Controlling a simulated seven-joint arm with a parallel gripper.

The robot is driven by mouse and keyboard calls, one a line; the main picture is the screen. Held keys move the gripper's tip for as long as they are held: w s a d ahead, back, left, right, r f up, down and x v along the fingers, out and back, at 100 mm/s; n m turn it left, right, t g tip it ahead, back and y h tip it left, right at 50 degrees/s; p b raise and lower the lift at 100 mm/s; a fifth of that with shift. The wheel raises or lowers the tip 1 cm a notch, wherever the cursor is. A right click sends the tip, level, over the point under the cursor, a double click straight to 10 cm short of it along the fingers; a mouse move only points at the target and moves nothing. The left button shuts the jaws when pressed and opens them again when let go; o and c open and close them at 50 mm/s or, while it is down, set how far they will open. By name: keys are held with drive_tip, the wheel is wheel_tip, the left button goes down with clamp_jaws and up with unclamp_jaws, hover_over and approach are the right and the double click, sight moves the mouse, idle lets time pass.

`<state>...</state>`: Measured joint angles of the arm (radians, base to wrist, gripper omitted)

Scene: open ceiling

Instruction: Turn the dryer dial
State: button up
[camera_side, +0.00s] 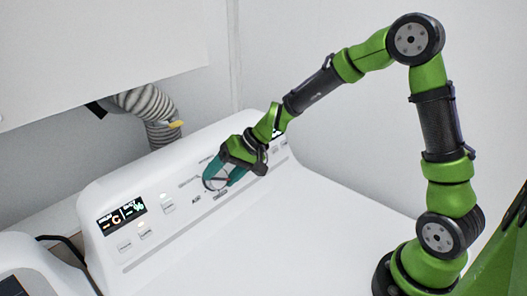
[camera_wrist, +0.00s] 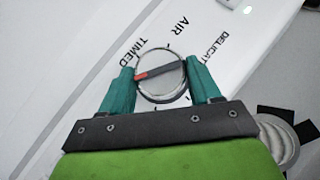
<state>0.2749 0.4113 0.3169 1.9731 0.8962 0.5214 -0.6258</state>
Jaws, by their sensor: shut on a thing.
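The dryer dial (camera_wrist: 160,76) is a round silver-rimmed knob with a dark bar and a red tip, on the white dryer panel. The red tip points left in the wrist view. Printed words TIMED, AIR and DELICATE stand around it. My gripper (camera_wrist: 160,84) has teal fingers, one on each side of the dial, and is shut on it. In the side view my gripper (camera_side: 226,178) is at the panel's middle, and its fingers partly hide the dial (camera_side: 213,183).
The dryer's white panel (camera_side: 165,237) carries a lit display (camera_side: 122,214) and several buttons on the left. A ribbed grey hose (camera_side: 150,103) stands behind the dryer. The dryer's top (camera_side: 290,230) is clear.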

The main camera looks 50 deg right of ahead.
drive_tip(key=o, duration=1.1)
drive_tip(key=shift+c, duration=0.2)
drive_tip(key=v, duration=1.7)
drive_tip(key=shift+f, duration=0.1)
